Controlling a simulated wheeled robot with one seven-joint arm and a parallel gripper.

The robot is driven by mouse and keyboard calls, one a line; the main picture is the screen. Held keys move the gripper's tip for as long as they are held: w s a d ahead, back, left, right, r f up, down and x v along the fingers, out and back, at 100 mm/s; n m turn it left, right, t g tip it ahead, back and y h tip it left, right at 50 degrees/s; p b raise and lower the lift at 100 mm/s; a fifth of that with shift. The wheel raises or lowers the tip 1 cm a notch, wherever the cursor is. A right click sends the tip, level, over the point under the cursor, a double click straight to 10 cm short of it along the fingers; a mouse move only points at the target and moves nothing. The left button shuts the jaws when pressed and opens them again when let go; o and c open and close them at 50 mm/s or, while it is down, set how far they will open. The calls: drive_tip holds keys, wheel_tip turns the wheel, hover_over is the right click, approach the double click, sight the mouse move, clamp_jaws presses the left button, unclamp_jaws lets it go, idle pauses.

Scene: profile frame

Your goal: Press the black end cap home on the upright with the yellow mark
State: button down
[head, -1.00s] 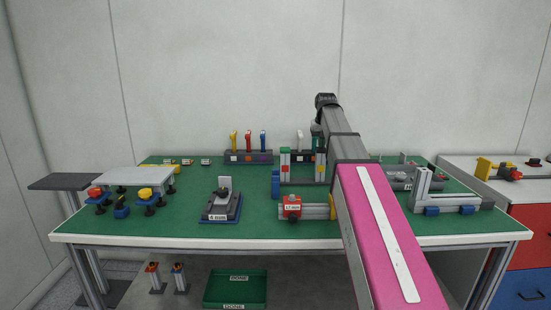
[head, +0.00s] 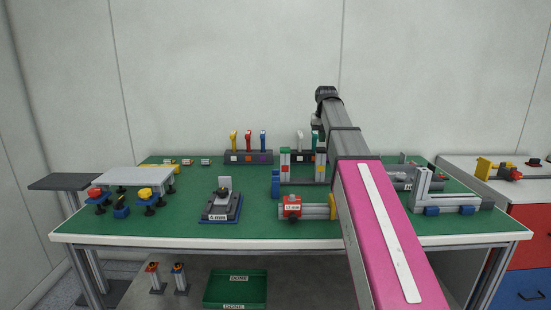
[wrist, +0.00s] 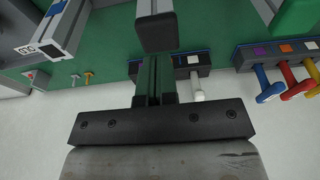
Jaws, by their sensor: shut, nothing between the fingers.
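The black end cap (wrist: 156,34) is at the end of the upright with the yellow mark (head: 321,167), the right one of two in the head view. In the wrist view the grey upright (wrist: 154,7) shows just beyond the cap. I cannot tell whether the cap is fully seated. My gripper (wrist: 155,62) is shut and empty, with its fingertips close to the cap in the wrist view. In the head view my gripper (head: 316,125) is above the yellow-marked upright. Whether it touches the cap cannot be told.
The other upright (head: 285,168) has a green cap (wrist: 298,18). Behind are a rack of coloured handles (head: 248,157) and another with a white handle (wrist: 196,86). A red clamp block (head: 291,207) sits in front.

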sight(321, 148)
drive_tip(key=shift+r, duration=2.1)
drive_tip(key=shift+s, duration=0.1)
